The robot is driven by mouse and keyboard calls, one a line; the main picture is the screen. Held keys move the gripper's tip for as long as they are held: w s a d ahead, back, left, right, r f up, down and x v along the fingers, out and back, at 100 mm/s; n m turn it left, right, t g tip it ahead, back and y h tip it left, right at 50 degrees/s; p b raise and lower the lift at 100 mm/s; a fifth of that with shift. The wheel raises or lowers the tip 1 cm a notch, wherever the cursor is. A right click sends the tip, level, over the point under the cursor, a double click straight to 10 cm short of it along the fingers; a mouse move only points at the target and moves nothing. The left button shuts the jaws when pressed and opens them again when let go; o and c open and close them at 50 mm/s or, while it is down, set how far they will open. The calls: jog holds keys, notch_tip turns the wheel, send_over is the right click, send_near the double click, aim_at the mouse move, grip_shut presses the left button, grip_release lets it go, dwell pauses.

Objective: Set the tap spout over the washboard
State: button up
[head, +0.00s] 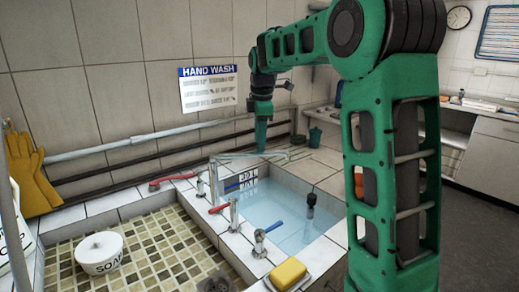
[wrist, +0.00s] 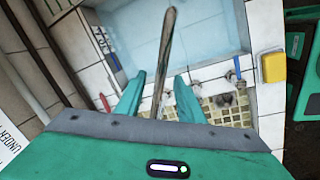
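The tap spout (head: 240,157) is a thin metal pipe. It reaches from its post at the basin's left edge out over the blue water. In the wrist view the spout (wrist: 166,45) runs between my two green fingers. My gripper (head: 261,148) points down at the spout from above. In the wrist view my gripper (wrist: 160,76) is open, with a visible gap on each side of the spout. I cannot make out a washboard for certain in either view.
The water basin (head: 329,197) adjoins a mosaic-floored sink (head: 160,250) holding a white soap pot (head: 99,252). Red- and blue-handled taps stand along the divider. A yellow sponge (head: 288,273) sits at the front. A dark object (head: 311,200) stands in the water. Wall pipes run behind.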

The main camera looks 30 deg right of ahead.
jog(key=shift+w+d+f, duration=0.1)
jog(key=shift+w+f, duration=0.05)
jog(key=shift+f, duration=0.7)
jog(key=shift+w+f, duration=0.15)
jog(key=shift+f, duration=0.65)
grip_shut()
jog(key=shift+d, duration=0.2)
jog(key=shift+s, duration=0.25)
